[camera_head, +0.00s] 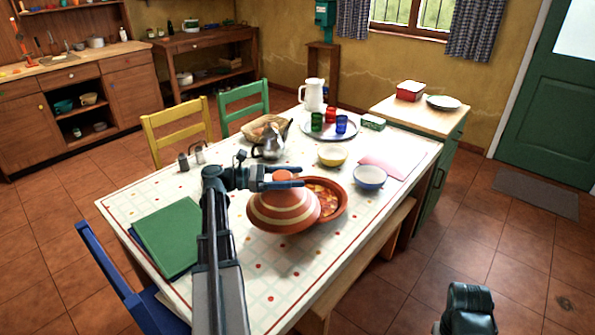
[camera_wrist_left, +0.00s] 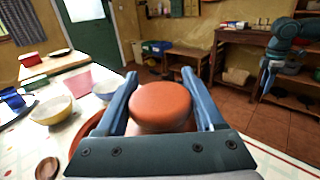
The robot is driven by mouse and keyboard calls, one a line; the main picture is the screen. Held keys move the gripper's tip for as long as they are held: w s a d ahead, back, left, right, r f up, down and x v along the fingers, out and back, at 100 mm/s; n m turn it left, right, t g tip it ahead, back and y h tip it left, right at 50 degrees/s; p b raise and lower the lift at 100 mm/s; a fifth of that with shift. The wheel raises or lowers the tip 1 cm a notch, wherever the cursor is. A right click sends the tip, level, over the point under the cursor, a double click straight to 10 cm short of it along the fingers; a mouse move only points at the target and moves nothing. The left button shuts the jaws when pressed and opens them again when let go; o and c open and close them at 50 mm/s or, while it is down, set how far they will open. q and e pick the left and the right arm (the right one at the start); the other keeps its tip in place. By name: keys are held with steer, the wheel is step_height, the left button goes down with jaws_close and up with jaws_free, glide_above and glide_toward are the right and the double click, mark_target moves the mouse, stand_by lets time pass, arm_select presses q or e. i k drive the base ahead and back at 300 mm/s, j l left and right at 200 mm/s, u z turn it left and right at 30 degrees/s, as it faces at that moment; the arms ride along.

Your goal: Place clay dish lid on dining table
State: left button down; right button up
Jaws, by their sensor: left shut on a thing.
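The clay dish lid (camera_head: 281,212), a terracotta cone with cream bands, is at the left side of the clay dish (camera_head: 343,207), overlapping it in the head view. The dish holds food and stands on the dining table (camera_head: 245,292). My left gripper (camera_head: 285,178) is shut on the lid's knob; the round orange knob (camera_wrist_left: 160,105) shows between its fingers in the left wrist view. I cannot tell whether the lid's rim touches the table. Part of my right arm shows at the lower right of the head view; its fingers are not clear.
A green book (camera_head: 170,237) lies at the table's left. A yellow bowl (camera_head: 332,156), a blue bowl (camera_head: 369,177), a pink sheet (camera_head: 388,165), a kettle (camera_head: 268,147) and a tray of cups (camera_head: 329,130) stand behind. The table's front strip is clear.

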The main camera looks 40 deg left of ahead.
mark_target(263, 259)
steer(key=i+l, duration=0.25)
steer(key=l, duration=0.15)
steer(key=i+l, duration=0.25)
steer(key=l, duration=0.15)
steer(key=i+l, duration=0.25)
steer(key=l, duration=0.2)
steer(key=i+l, duration=0.25)
steer(key=l, duration=0.15)
steer(key=i+l+u, duration=0.1)
steer(key=u, duration=0.45)
steer(key=l+u, duration=0.1)
steer(key=u, duration=1.15)
